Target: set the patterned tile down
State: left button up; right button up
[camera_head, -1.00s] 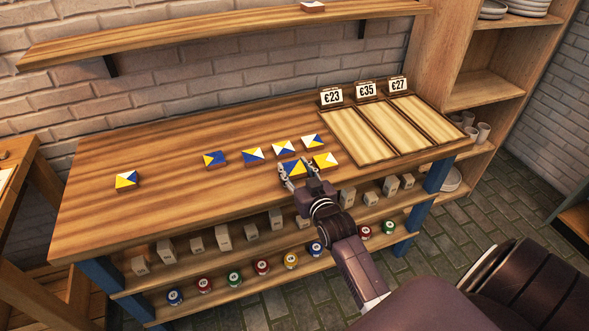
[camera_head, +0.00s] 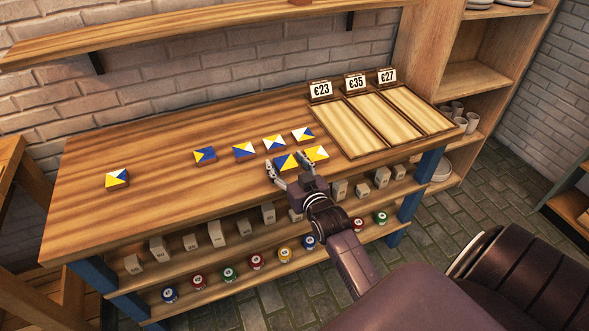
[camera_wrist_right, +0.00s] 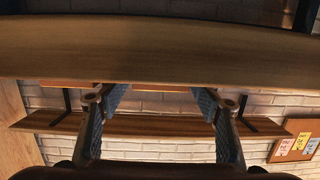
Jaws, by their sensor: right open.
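Several square tiles painted in blue, yellow and white triangles lie on the wooden worktop (camera_head: 150,150). One blue and yellow tile (camera_head: 286,162) lies near the front edge, between the spread fingers of my right gripper (camera_head: 289,166). I cannot tell whether a finger touches it. Another tile (camera_head: 315,153) is close beside the right finger. In the right wrist view my right gripper (camera_wrist_right: 160,100) is also open, its fingers wide apart, with a thin yellow-brown strip between them. My left gripper is not in view.
A row of tiles runs behind the gripper; a lone tile (camera_head: 117,179) lies far left. Three wooden trays with price signs (camera_head: 321,90) stand at the right. Blocks and paint pots (camera_head: 229,273) fill the lower shelves. The worktop's left part is mostly clear.

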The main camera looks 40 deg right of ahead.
jog(key=v, duration=1.1)
jog(key=s+a+f+n+g+y, duration=0.1)
jog(key=s+a+f+g, duration=0.15)
jog(key=f, duration=0.85)
jog(key=s+a+f+g+y, duration=0.15)
jog(key=s+a+f, duration=0.25)
jog(key=f, duration=0.8)
jog(key=s+a+f+n+g+y, duration=0.1)
jog(key=s+a+f+g, duration=0.25)
jog(key=f, duration=0.75)
jog(key=s+f+n+g, duration=0.1)
jog(key=s+f+g, duration=0.1)
jog(key=s+f, duration=0.4)
jog(key=s+a+f+n+g, duration=0.1)
jog(key=s+f+g, duration=0.2)
jog(key=s+f, duration=0.4)
jog(key=s+f+g, duration=0.2)
jog(key=s+f, duration=0.5)
jog(key=s, duration=1.1)
jog(key=shift+a+n, duration=0.35)
jog(key=shift+n, duration=0.05)
jog(key=shift+s, duration=0.1)
jog(key=shift+r, duration=0.15)
